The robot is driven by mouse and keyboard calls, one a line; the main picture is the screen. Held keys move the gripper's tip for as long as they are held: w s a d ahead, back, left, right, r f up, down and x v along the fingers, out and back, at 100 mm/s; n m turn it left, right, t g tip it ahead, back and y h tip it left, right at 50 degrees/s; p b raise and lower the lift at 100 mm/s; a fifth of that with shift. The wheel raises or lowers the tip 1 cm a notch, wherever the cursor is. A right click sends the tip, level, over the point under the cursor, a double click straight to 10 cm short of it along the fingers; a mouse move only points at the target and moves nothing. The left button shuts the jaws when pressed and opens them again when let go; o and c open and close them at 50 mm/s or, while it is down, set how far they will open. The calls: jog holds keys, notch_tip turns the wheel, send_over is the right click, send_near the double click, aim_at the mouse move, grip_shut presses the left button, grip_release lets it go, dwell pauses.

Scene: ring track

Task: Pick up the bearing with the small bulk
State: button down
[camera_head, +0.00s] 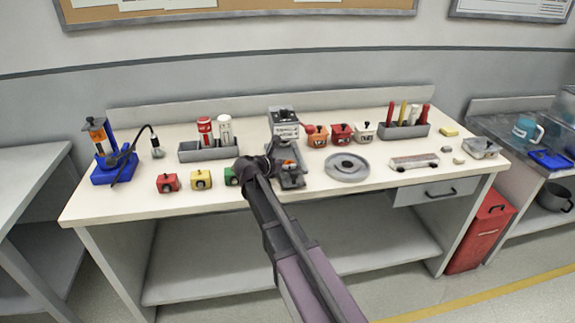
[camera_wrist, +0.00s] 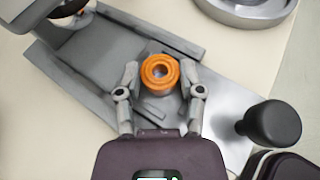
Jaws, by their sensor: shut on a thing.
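The bearing (camera_wrist: 158,89) is a small orange ring with a central hole, seen from above in the wrist view. My gripper (camera_wrist: 161,77) has one finger on each side of it and is shut on it. The bearing is over the grey base of the bench press (camera_wrist: 85,60); I cannot tell whether it touches the base. In the head view the press (camera_head: 284,125) stands mid-bench, with a red knob at its right. A bit of orange (camera_head: 289,162) shows there at its base, beside my arm's end, which hides part of the press.
A round grey dish (camera_head: 347,167) sits right of the press. Red (camera_head: 167,183), yellow (camera_head: 201,179) and green (camera_head: 232,176) blocks lie along the front left. Small bins (camera_head: 341,134) stand behind. The bench (camera_head: 120,204) has bare room at its front left corner.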

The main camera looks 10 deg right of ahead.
notch_tip(320, 180, up, 18)
jog(key=p, duration=1.8)
dwell(0.4)
